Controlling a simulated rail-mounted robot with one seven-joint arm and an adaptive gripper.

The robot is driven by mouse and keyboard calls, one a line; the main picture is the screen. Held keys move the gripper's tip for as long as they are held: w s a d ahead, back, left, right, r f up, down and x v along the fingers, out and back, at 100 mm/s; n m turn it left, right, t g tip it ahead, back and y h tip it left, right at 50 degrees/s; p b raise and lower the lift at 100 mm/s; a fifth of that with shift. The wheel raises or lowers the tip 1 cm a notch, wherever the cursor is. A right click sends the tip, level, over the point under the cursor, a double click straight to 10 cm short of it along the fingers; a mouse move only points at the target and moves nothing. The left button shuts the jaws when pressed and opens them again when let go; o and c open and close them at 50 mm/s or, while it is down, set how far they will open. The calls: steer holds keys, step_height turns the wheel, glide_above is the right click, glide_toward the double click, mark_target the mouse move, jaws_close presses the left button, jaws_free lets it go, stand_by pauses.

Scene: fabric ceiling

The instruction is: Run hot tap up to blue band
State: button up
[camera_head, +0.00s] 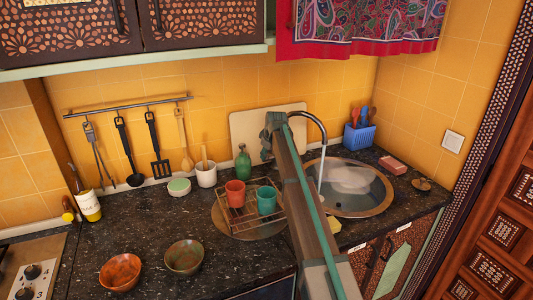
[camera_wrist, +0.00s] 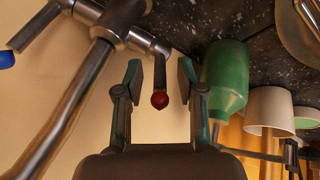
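The tap (camera_head: 312,122) stands behind the round sink (camera_head: 352,209), with a pale stream falling from its spout. In the wrist view the metal tap (camera_wrist: 95,60) shows close up. Its red-tipped lever (camera_wrist: 159,99) lies between my fingers, and its blue-tipped lever (camera_wrist: 7,59) is at the left edge. My gripper (camera_wrist: 160,75) is open, with a gap on each side of the red tip. In the head view my gripper (camera_head: 272,124) is beside the tap, and my arm hides the tap's base and handles. The sink looks pale and watery inside. I cannot make out a blue band.
A green bottle (camera_wrist: 224,80) stands close to my right finger, with a white cup (camera_wrist: 270,110) beyond it. A wire rack (camera_head: 236,217) holds a red cup (camera_head: 235,192) and a teal cup (camera_head: 266,199). A cutting board (camera_head: 245,124) leans behind.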

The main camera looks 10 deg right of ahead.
steer(key=shift+r, duration=0.1)
steer(key=v, duration=1.1)
steer(key=shift+s+r, duration=0.3)
stand_by(6.5)
